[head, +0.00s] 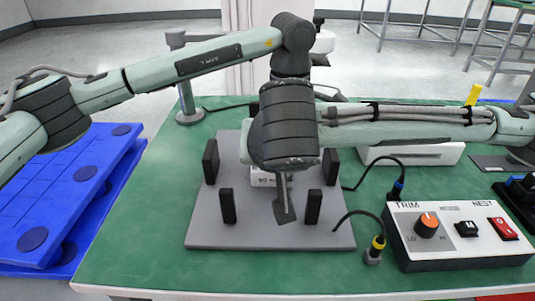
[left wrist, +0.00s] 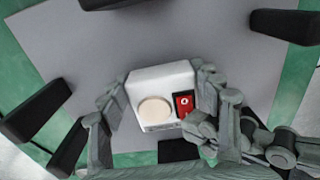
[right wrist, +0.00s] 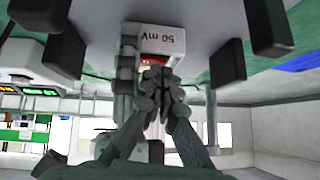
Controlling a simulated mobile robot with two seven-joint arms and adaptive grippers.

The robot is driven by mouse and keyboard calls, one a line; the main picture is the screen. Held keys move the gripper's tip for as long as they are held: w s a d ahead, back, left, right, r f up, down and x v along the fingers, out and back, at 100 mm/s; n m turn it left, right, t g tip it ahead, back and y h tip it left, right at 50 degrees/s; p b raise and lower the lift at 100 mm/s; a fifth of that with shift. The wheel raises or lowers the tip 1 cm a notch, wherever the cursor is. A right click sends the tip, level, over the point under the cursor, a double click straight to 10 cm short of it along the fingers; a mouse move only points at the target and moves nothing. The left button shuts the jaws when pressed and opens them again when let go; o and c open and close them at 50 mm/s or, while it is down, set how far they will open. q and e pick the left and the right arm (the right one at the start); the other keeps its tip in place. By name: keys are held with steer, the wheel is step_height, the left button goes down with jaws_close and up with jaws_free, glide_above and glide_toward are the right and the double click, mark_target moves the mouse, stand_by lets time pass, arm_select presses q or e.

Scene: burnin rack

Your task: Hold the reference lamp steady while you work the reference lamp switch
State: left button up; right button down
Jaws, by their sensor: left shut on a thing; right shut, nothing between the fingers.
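The reference lamp is a small white box (left wrist: 158,76) with a round cream lens (left wrist: 154,110) and a red rocker switch marked O (left wrist: 185,104). In the head view only a strip of the lamp (head: 263,180) shows behind my arm. My left gripper (left wrist: 160,97) is shut on the lamp, one finger on each side. My right gripper (right wrist: 157,78) is shut and empty, its tips close in front of the switch (right wrist: 152,61), partly covering it. I cannot tell whether they touch.
The lamp is on a grey plate (head: 205,232) between several black upright posts. A control box (head: 455,262) with an orange knob and switches stands at right. Cables with plugs (head: 374,252) lie between plate and box. The green table (head: 120,250) is clear at left.

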steer(key=shift+s+a+f, duration=0.1)
steer(key=shift+a+f, duration=0.05)
steer(key=shift+f, duration=0.3)
steer(key=shift+r, duration=0.15)
